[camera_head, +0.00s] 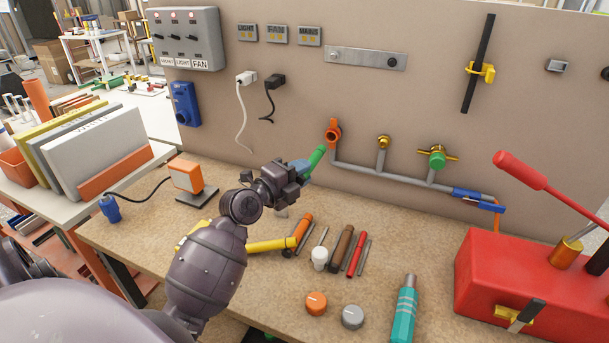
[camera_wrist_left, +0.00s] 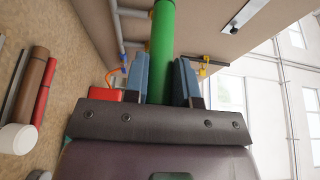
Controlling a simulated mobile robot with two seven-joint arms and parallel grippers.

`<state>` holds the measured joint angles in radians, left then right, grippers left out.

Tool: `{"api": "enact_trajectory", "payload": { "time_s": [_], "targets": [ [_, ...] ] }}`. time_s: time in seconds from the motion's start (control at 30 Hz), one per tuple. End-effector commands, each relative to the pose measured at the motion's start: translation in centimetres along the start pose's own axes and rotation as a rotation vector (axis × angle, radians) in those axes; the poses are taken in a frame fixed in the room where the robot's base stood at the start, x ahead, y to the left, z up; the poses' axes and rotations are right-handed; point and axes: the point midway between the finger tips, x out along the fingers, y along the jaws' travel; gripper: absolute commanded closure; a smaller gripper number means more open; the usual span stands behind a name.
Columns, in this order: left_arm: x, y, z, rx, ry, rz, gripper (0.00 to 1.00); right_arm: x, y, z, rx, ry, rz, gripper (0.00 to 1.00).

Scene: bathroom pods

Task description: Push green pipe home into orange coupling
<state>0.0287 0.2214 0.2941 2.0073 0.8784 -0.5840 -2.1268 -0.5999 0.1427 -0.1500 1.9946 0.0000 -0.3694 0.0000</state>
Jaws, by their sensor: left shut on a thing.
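My left gripper (camera_head: 303,168) is shut on the green pipe (camera_head: 317,155), which points up and to the right toward the wall. In the left wrist view the pipe (camera_wrist_left: 162,45) runs between the two blue fingers (camera_wrist_left: 162,78) and out of the top of the picture. The orange coupling (camera_head: 333,135) sits on the wall at the left end of the grey pipework. The pipe's tip is close below and left of the coupling; they look slightly apart, but depth is hard to judge. The coupling cannot be made out in the wrist view. My right gripper is not in view.
The grey pipe run (camera_head: 385,174) carries a brass fitting (camera_head: 383,142) and a green-centred valve (camera_head: 437,157). Several tools lie on the bench below, near a white-capped tool (camera_head: 320,258). A red toolbox (camera_head: 510,285) stands at right, an orange lamp (camera_head: 187,176) at left.

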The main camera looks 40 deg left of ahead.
Motion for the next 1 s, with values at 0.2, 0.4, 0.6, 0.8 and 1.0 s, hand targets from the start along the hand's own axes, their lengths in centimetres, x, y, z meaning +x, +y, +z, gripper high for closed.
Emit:
{"api": "enact_trajectory", "payload": {
  "time_s": [0.2, 0.4, 0.6, 0.8, 1.0],
  "targets": [
    [-0.1, 0.2, 0.1, 0.004, 0.0, 0.003, 0.97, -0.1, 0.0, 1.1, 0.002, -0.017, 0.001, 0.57],
    [1.2, 0.2, 0.5, 0.001, 0.0, 0.001, 0.97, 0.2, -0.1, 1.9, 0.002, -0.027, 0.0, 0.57],
    [2.7, 0.2, 1.2, 0.002, -0.001, 0.002, 0.97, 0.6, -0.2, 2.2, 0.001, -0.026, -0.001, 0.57],
    [4.1, 0.2, 1.7, 0.001, 0.0, 0.002, 0.97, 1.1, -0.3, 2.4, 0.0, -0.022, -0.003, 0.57],
    [5.0, 0.1, 2.1, 0.0, 0.0, 0.001, 0.97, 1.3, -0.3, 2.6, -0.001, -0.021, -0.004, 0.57]
  ]
}}
